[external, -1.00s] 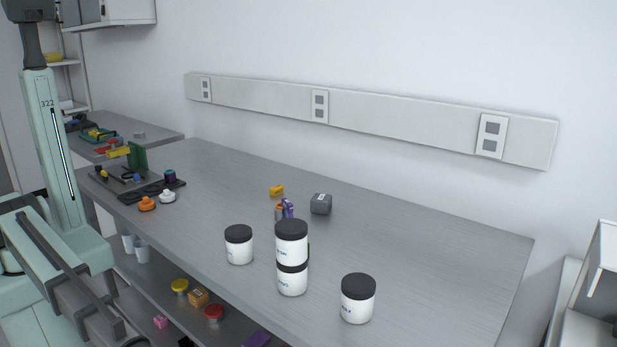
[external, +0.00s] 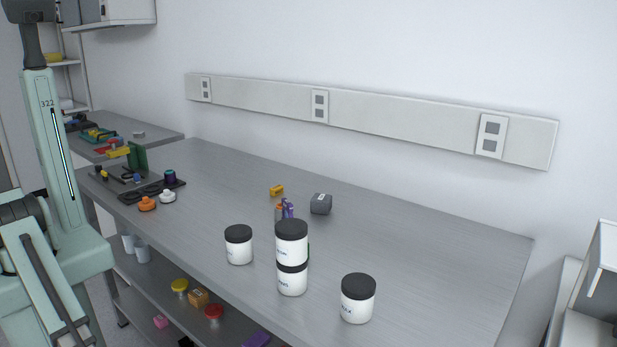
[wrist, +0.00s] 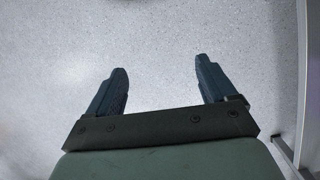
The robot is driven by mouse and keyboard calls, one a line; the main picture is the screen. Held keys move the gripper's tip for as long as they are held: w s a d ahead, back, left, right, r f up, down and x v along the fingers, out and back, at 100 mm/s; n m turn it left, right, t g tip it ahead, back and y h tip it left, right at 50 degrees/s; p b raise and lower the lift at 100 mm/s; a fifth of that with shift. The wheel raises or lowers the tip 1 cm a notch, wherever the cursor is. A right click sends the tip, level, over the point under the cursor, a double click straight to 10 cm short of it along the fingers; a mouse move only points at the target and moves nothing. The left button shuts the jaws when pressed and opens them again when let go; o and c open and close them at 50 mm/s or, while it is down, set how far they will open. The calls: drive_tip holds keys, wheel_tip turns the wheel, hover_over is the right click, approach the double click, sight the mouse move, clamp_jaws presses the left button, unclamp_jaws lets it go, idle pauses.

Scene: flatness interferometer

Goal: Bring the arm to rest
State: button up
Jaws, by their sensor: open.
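My gripper (wrist: 160,85) shows in the wrist view with its two dark fingers wide apart and nothing between them. It points at the bare speckled floor (wrist: 160,40). In the external view my arm is folded at the lower left, beside the bench, and the gripper's fingers cannot be seen there. The grey bench (external: 430,235) stands to the right of my arm, apart from it.
White jars with black lids stand on the bench: one at left (external: 239,246), two stacked (external: 291,262), one at right (external: 358,300). A grey box (external: 321,204) and small coloured parts lie farther back. The lower shelf holds several small items. A bench leg edges the wrist view.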

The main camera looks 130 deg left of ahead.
drive_tip(key=s+f+n+g, duration=0.2)
drive_tip(key=s+g, duration=0.1)
drive_tip(key=s, duration=1.4)
drive_tip(key=shift+s+d, duration=0.2)
drive_tip(key=shift+d, duration=0.05)
